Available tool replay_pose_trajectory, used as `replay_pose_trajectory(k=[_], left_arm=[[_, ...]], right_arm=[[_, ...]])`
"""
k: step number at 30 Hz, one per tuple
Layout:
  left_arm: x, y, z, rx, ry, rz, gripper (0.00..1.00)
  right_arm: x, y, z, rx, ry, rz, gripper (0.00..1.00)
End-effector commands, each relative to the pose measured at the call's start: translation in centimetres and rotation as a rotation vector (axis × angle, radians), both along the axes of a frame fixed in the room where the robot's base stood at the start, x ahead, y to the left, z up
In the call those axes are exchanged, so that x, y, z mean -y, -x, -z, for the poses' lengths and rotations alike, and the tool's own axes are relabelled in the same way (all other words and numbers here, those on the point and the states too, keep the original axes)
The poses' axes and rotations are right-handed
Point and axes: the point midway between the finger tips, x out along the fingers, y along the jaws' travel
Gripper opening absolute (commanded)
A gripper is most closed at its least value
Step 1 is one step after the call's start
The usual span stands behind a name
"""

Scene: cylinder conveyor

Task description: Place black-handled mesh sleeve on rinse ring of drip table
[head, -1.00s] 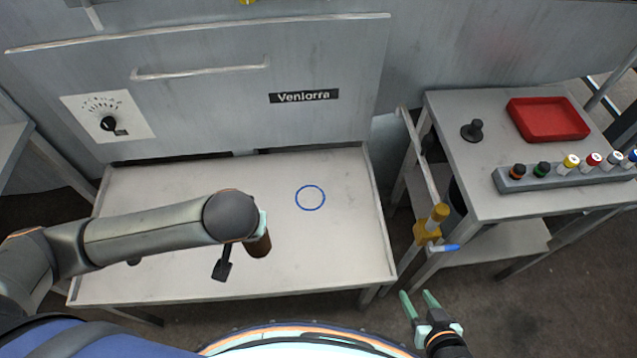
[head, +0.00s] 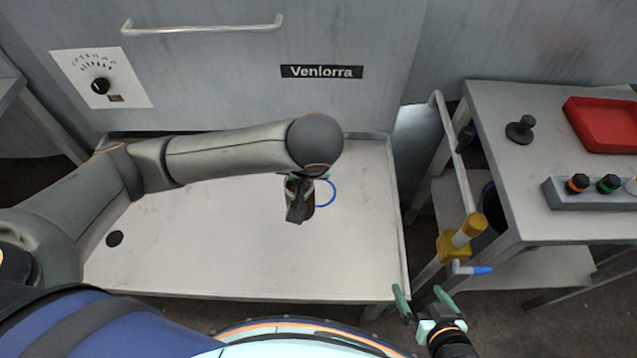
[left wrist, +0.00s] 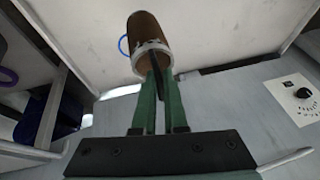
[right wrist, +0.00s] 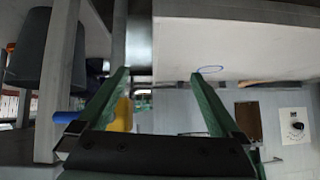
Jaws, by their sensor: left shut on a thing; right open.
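The brown mesh sleeve (left wrist: 148,32) shows in the left wrist view with a pale band at its near end and a black handle. My left gripper (left wrist: 158,78) is shut on the black handle. In the head view my arm hides most of the sleeve, and a brown part (head: 309,210) shows beside a dark piece. The blue rinse ring (head: 333,194) on the drip table (head: 210,255) is partly covered by the sleeve and arm. The ring (left wrist: 122,46) is beside the sleeve in the left wrist view; height is unclear. My right gripper (head: 419,291) is open and empty off the table's front right corner.
A side table holds a black knob-topped object (head: 520,130), a red tray (head: 604,125) and a grey rack (head: 590,196) of capped items. A yellow fitting with a blue tip (head: 462,240) stands between the tables.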

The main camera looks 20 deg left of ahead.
Motion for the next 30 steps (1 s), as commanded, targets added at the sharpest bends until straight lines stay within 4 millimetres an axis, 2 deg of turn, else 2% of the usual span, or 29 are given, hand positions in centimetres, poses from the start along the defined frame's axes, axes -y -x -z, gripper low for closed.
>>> replay_pose_trajectory(k=[1, 3, 8, 13, 18, 22, 30], left_arm=[[0.0, -0.8, 0.8, 0.004, 0.0, -0.003, 0.0], [0.0, -1.8, 1.4, 0.003, 0.002, -0.004, 0.0], [-0.1, -5.0, 2.3, 0.005, -0.002, -0.004, 0.0], [0.0, -8.3, 3.7, 0.004, -0.001, -0.002, 0.0], [0.0, -10.8, 6.9, 0.002, -0.001, -0.001, 0.0], [0.0, -12.1, 8.3, 0.004, -0.001, 0.0, 0.0], [0.0, -13.2, 9.5, 0.003, 0.0, 0.001, 0.0]], right_arm=[[0.0, 0.0, 1.0, 0.0, 0.002, -0.001, 1.0], [0.1, -0.1, 1.9, 0.001, 0.003, -0.003, 1.0], [0.3, 0.0, 1.7, 0.006, 0.005, 0.0, 1.0], [0.5, 0.7, 2.8, -0.008, 0.008, 0.001, 1.0], [0.7, 0.7, 3.8, -0.005, 0.012, 0.002, 1.0], [0.9, 0.4, 3.8, 0.005, 0.015, 0.004, 1.0], [1.2, 0.6, 4.2, -0.001, 0.019, 0.008, 1.0]])
